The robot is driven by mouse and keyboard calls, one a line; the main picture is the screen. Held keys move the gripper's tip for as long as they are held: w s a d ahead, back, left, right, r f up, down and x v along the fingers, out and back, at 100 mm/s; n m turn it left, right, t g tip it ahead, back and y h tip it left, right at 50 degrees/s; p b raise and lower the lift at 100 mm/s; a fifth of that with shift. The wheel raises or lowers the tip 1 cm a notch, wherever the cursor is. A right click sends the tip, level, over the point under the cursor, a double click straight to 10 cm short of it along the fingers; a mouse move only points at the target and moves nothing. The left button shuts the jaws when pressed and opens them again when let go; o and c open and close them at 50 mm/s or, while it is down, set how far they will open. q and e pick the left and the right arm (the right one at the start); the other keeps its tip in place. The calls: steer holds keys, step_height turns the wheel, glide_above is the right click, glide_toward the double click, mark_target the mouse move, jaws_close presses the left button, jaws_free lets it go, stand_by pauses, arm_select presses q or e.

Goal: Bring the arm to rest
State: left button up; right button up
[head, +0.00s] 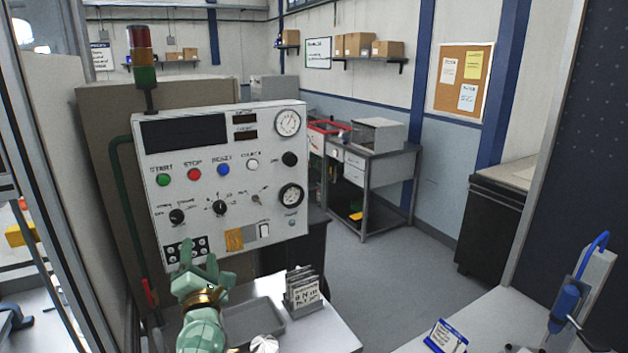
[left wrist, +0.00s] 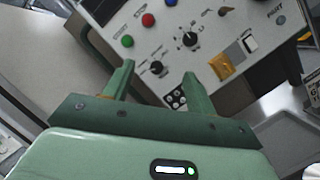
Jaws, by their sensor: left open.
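My left gripper (head: 200,262) is open and empty in front of the lower left part of a white control panel (head: 270,190). Its two green fingers are spread and point up toward the panel. In the left wrist view the open fingers (left wrist: 158,82) stand below the panel's knobs, with nothing between them. Whether a fingertip touches the panel I cannot tell. My right gripper is not in view.
A small table with a grey tray (head: 238,318) and a card holder (head: 303,290) lies below the panel. The floor between is clear.

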arm_select(q)
steer(key=s+d+f+m+g+h, duration=0.3)
steer(key=s+d+f+m+h, duration=0.25)
steer(key=s+m, duration=0.6)
steer(key=s+d+f+m+g+h, duration=0.35)
steer(key=s+f+m+h, duration=0.3)
steer(key=m, duration=1.05)
steer(key=s+a+f+m+g+y, duration=0.25)
steer(key=s+a+m+y, duration=0.2)
steer(key=s, duration=0.45)
steer(key=s+a+f+m+g+y, duration=0.1)
steer(key=s+a+m+g+y, duration=0.2)
steer(key=s+a+y, duration=0.4)
steer(key=s+d+f+g+h+b, duration=0.1)
steer(key=s+d+f+h+b, duration=0.15)
steer(key=f, duration=1.05)
steer(key=s+d+f+g+h+b, duration=0.15)
steer(key=f+b, duration=0.25)
steer(key=f, duration=0.9)
steer(key=s+d+f+g+h+b, duration=0.1)
steer(key=s+d+f+h+b, duration=0.15)
steer(key=f, duration=0.95)
steer(key=s+a+f+n+g+b, duration=0.1)
steer(key=s+f+n+g+b, duration=0.2)
steer(key=s+f, duration=1.5)
step_height(320, 180, down, 2)
steer(key=b, duration=0.4)
steer(key=shift+s+f+h, duration=0.25)
steer(key=shift+s+h, duration=0.05)
